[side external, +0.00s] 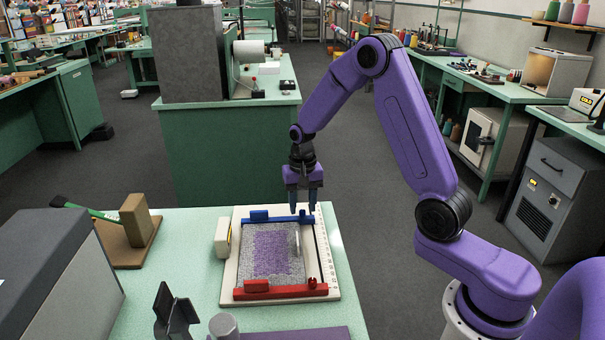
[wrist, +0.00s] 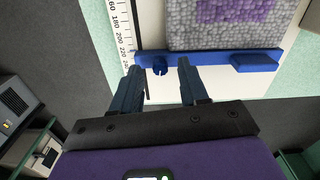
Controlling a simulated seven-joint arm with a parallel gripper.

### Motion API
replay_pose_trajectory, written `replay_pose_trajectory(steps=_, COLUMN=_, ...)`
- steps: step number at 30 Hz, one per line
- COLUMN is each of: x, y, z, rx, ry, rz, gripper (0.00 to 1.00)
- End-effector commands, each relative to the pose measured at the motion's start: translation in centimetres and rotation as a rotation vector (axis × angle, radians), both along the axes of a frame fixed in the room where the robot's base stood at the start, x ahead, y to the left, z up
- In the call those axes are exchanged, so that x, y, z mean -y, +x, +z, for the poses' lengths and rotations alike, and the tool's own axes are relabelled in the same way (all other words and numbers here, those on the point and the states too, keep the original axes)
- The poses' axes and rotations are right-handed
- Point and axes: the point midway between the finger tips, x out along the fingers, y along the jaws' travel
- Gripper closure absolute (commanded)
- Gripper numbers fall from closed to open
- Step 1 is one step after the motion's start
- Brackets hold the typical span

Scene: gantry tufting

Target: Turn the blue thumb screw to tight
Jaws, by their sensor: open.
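The blue thumb screw (wrist: 159,66) stands on a blue clamp bar (wrist: 212,59), near the bar's end by the ruler. In the wrist view it lies between and just beyond the fingertips of my gripper (wrist: 158,66). My gripper is open, with one dark blue finger on each side of the screw; I cannot tell whether either touches it. In the side view my gripper (side external: 305,208) points down over the right end of the blue bar (side external: 277,219), and its fingers hide the screw there. A grey sample with a purple square (side external: 271,252) lies on the white board.
A red bar (side external: 281,291) with a red screw crosses the board's near end. A white board (side external: 228,284) with a printed ruler carries both bars. A wooden block (side external: 136,219) and dark stand (side external: 175,312) are farther left.

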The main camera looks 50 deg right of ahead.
Motion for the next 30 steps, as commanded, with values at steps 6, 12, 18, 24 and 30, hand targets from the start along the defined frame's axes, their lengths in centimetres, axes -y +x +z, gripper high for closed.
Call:
replay_pose_trajectory(steps=6, x=0.0, y=0.1, z=4.3, rx=0.008, ry=-0.001, rz=0.0, gripper=0.56)
replay_pose_trajectory(steps=12, x=0.0, y=0.1, z=8.6, rx=0.009, ry=-0.001, rz=-0.001, gripper=0.56)
replay_pose_trajectory(steps=18, x=0.0, y=0.1, z=12.6, rx=0.007, ry=-0.001, rz=0.0, gripper=0.56)
replay_pose_trajectory(steps=24, x=0.0, y=0.1, z=15.2, rx=0.005, ry=0.0, rz=-0.001, gripper=0.56)
replay_pose_trajectory(steps=30, x=0.0, y=0.0, z=16.2, rx=0.003, ry=0.0, rz=-0.001, gripper=0.56)
